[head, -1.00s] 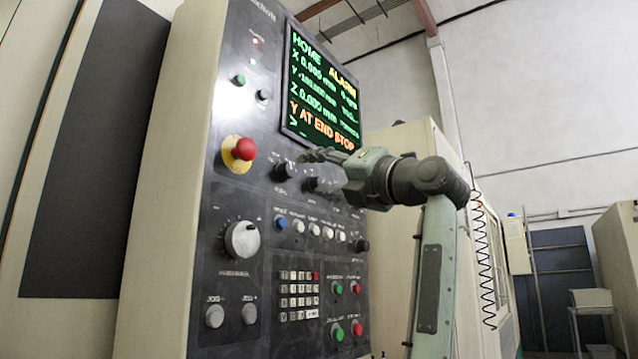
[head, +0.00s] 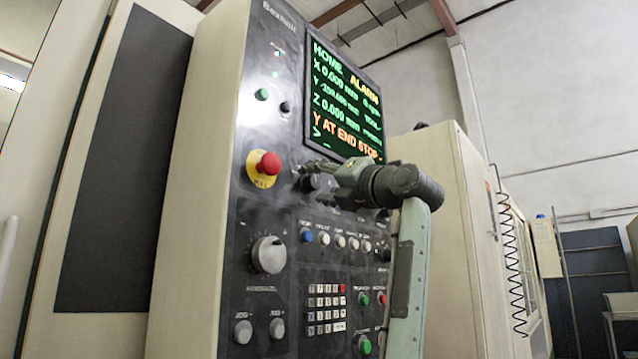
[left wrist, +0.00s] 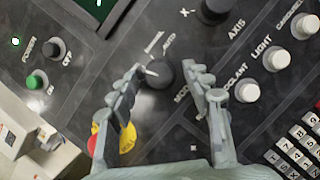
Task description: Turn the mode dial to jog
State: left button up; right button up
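The mode dial, a black knob with a white pointer mark (left wrist: 158,75), sits on the dark control panel between the fingers of my left gripper (left wrist: 166,74) in the left wrist view. The fingers are open, one on each side of the knob; I cannot tell whether they touch it. The pointer mark is at the knob's left side in that view; the small labels around it are hard to read. In the head view my left gripper (head: 308,169) is at the panel below the screen and partly covers the dial (head: 311,183). My right gripper is not in view.
A red emergency stop (head: 267,164) on a yellow base is left of the gripper. The screen (head: 345,100) shows HOME, ALARM and Y AT END STOP. The axis knob (left wrist: 212,9), white buttons (left wrist: 247,92), a large dial (head: 269,254) and a keypad (head: 326,308) are nearby.

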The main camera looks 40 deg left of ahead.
pick_arm(q)
grip_shut()
jog(key=shift+n, duration=0.3)
jog(key=n+g, duration=0.1)
jog(key=n, duration=0.1)
jog(key=n+g+y, duration=0.1)
jog(key=n, duration=0.1)
jog(key=shift+w+f, duration=0.15)
jog(key=shift+w, duration=0.05)
jog(key=shift+w+n+g+y, duration=0.1)
jog(key=shift+n+g+y, duration=0.2)
jog(key=shift+n+g, duration=0.85)
jog(key=shift+n+g+y, duration=0.3)
jog(key=shift+n+g, duration=0.05)
jog(key=shift+n, duration=1.9)
jog(key=shift+o, duration=0.6)
grip_release()
